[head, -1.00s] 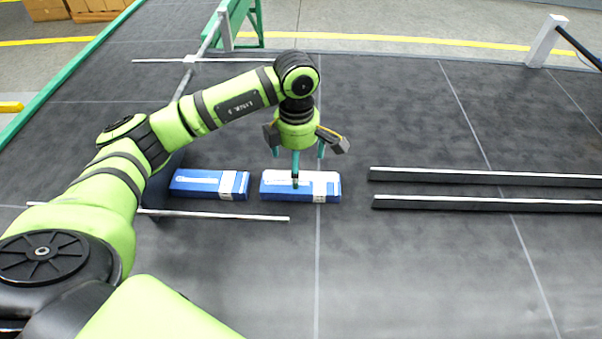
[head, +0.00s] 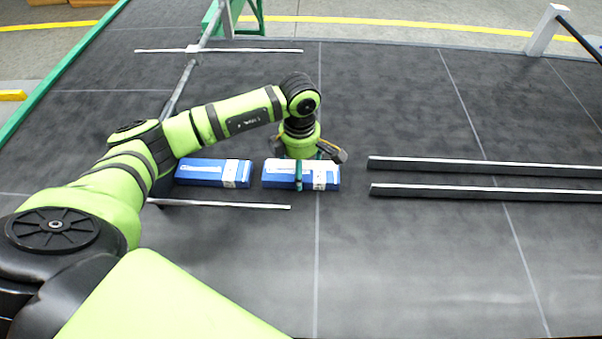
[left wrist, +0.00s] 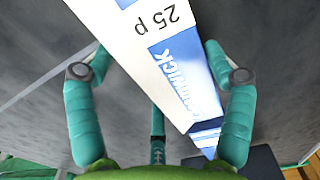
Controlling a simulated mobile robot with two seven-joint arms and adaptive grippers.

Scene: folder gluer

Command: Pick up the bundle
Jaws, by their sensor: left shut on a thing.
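A blue and white bundle (head: 275,176) lies on the dark belt in the middle of the head view, with a white band near its right end. My left gripper (head: 305,170) is over this bundle from above with its fingers around it, shut on it. In the left wrist view the bundle (left wrist: 165,58) runs between the teal fingers, showing a white label reading "25 p" and a blue printed face. Any gap beneath the bundle cannot be made out. My right gripper is not in view.
A second blue and white bundle (head: 205,172) lies just left of the held one. A thin metal bar (head: 245,206) runs in front of it. Two dark parallel rails (head: 480,165) lie to the right. The belt in front is clear.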

